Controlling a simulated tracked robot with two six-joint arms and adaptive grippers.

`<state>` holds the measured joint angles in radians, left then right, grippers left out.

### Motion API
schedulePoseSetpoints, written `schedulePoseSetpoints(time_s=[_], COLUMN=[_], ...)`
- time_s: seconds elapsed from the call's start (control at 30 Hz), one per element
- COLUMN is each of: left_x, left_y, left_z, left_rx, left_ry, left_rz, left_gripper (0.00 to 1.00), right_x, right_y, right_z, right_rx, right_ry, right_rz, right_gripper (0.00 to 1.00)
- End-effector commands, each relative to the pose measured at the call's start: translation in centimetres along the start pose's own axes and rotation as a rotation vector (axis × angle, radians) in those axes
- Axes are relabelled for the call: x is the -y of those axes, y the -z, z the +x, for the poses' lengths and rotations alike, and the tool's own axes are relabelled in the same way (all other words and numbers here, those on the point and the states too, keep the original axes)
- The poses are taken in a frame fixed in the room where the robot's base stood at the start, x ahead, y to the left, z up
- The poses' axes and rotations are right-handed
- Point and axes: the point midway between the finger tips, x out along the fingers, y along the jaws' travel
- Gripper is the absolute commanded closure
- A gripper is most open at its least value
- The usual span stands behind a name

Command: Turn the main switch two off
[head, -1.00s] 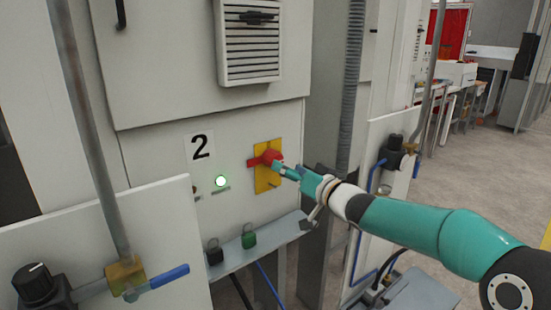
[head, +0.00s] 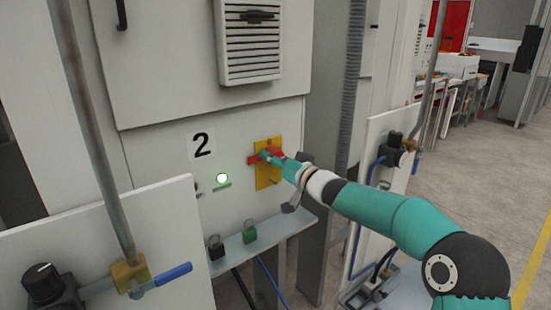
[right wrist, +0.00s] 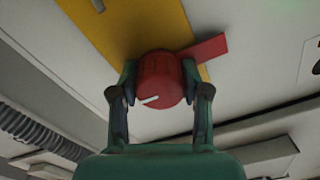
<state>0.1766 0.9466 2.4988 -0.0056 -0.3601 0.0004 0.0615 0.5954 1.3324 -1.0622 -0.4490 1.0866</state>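The main switch (head: 255,160) is a red rotary knob with a red flag-like handle, on a yellow plate (head: 266,180) beside a label "2" (head: 202,145). Its handle points left in the head view. In the right wrist view, the red knob (right wrist: 160,80) has a white mark, and its handle (right wrist: 205,58) sticks out to the upper right. My right gripper (head: 272,155) is at the knob. In the wrist view its two fingers (right wrist: 160,72) close on opposite sides of the knob and appear to touch it. The fingers partly hide the switch in the head view. My left gripper is not in view.
A lit green lamp (head: 222,178) is left of the switch. A black padlock (head: 216,248) and a green padlock (head: 249,233) sit on the ledge below. A pipe with a blue-handled valve (head: 160,279) stands at the left. The floor at the right is open.

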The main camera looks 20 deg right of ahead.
Motion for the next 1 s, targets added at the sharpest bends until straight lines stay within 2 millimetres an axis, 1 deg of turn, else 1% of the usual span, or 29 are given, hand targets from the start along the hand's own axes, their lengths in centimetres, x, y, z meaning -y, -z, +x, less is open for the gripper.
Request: schedulePoseSetpoints(time_s=[0.03, 0.1, 0.13, 0.37, 0.57, 0.77, 1.0], left_x=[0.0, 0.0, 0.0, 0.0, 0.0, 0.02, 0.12], left_y=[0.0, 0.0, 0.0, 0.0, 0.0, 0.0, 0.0], left_z=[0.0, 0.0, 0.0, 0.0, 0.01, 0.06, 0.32], left_rx=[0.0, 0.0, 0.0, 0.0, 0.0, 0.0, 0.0], left_ry=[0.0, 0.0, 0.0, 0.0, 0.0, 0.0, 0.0], left_rz=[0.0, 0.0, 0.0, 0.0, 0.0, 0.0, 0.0], left_gripper=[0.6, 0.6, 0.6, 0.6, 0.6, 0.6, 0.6], right_x=[-0.1, -0.12, -0.12, -0.18, -0.23, -0.27, -0.31], right_y=[0.02, 0.02, 0.02, 0.03, 0.04, 0.03, 0.01], right_z=[-0.03, -0.04, -0.05, -0.07, -0.09, -0.1, -0.11], right_rx=[0.0, 0.0, 0.0, 0.0, 0.0, 0.0, 0.0], right_ry=[-0.002, -0.002, -0.003, -0.004, -0.005, -0.005, -0.005], right_rz=[0.0, 0.0, 0.0, -0.015, -0.082, -0.214, -0.433], right_gripper=[0.73, 0.85, 0.88, 0.88, 0.88, 0.88, 0.88])
